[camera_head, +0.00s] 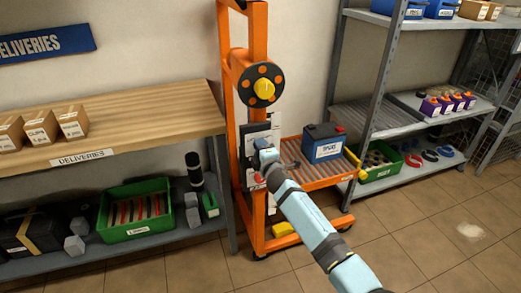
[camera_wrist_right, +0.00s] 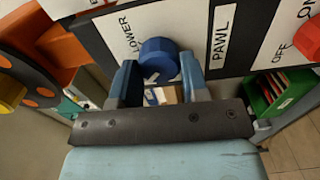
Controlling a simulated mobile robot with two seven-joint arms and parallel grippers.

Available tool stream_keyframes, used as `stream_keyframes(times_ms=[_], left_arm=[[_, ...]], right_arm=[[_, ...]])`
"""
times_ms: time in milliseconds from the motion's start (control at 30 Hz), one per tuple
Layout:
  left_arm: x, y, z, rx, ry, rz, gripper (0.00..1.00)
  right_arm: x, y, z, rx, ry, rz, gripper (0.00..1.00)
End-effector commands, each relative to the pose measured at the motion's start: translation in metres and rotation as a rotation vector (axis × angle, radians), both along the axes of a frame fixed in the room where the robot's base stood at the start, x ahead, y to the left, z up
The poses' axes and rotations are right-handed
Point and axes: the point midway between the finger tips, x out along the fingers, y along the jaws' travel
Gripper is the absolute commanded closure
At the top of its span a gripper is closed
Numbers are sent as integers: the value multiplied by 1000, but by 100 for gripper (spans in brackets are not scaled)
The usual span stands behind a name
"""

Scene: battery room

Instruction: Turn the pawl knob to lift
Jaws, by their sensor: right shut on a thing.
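The blue pawl knob (camera_wrist_right: 158,55) sits on a white panel (camera_wrist_right: 255,35) with the labels PAWL and LOWER. A white pointer mark shows on the knob's lower face. My right gripper (camera_wrist_right: 160,66) is shut on the knob, one blue finger on each side of it. In the head view my right gripper (camera_head: 262,152) is at the panel on the orange lift (camera_head: 258,205), and it hides the knob. My left gripper is in neither view.
A red switch knob (camera_wrist_right: 312,38) marked ON and OFF is right of the pawl knob. A black drum with a yellow hub (camera_head: 264,87) is above the panel. A battery (camera_head: 323,146) stands on the roller platform (camera_head: 318,180). A wooden bench (camera_head: 130,120) is at left, shelving at right.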

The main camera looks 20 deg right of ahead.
Motion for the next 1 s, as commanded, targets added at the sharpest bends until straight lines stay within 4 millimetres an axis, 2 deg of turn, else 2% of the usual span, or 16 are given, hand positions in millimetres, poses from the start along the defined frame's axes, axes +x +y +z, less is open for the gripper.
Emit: stream_keyframes(times_ms=[600,633,733,1000], left_arm=[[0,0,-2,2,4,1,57],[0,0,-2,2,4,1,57],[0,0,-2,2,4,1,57],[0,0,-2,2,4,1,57]], right_arm=[[1,-1,3,-45,-6,-2,82],[1,-1,4,-45,-6,-2,56],[1,-1,3,-45,-5,-2,33],[0,0,1,-44,-3,-1,33]])
